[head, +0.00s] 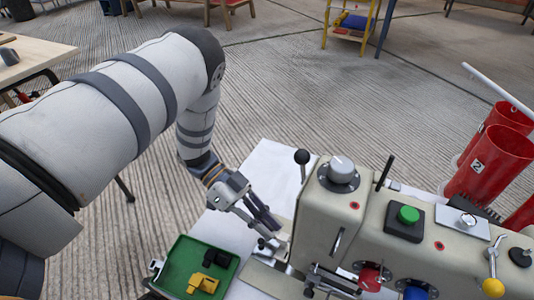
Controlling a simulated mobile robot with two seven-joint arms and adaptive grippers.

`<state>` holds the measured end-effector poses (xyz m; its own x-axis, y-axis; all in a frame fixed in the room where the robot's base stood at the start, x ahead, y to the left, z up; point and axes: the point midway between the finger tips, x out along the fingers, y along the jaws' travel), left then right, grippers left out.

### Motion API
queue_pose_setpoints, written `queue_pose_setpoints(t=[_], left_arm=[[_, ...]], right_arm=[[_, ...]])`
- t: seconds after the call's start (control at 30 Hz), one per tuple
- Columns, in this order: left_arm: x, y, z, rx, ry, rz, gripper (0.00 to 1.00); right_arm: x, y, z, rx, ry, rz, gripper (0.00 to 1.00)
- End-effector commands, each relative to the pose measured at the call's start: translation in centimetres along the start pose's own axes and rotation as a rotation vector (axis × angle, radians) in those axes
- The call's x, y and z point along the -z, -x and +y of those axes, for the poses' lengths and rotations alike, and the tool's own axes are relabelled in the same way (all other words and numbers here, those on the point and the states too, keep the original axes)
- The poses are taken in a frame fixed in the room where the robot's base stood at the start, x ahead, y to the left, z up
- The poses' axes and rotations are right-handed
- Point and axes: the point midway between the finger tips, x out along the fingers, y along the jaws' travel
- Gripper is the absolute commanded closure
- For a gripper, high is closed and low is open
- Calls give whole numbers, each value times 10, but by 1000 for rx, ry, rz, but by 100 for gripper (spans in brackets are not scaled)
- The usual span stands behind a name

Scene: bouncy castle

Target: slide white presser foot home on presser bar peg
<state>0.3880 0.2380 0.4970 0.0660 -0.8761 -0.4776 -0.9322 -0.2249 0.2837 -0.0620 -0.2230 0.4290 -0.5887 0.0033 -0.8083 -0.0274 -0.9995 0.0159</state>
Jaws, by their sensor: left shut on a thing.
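My left gripper (268,226) reaches in from the left and points down at the left end of the cream sewing machine (322,222). It is shut on a small pale piece (270,241), which looks like the white presser foot; the fingers hide part of it. The piece is low beside the machine's left end, above the metal plate (262,277). The presser bar peg cannot be made out, so I cannot tell whether the foot touches it. My right gripper is not in view.
A green tray (183,262) with yellow and black pieces (203,284) stands left of the machine. A lever with a black knob (302,157) rises by the machine's left end. Red cylinders (493,165) stand at the right. The white tabletop (262,172) behind is bare.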

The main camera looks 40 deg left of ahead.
Motion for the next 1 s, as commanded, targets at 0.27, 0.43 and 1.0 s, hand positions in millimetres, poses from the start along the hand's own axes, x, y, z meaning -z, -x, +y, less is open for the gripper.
queue_pose_setpoints(t=[0.27,0.43,1.0], left_arm=[[5,-19,-2,0,-1,1,100],[5,-20,-2,0,0,1,100],[8,-21,1,67,-150,0,100]], right_arm=[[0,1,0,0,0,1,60],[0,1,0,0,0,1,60],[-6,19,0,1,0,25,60]])
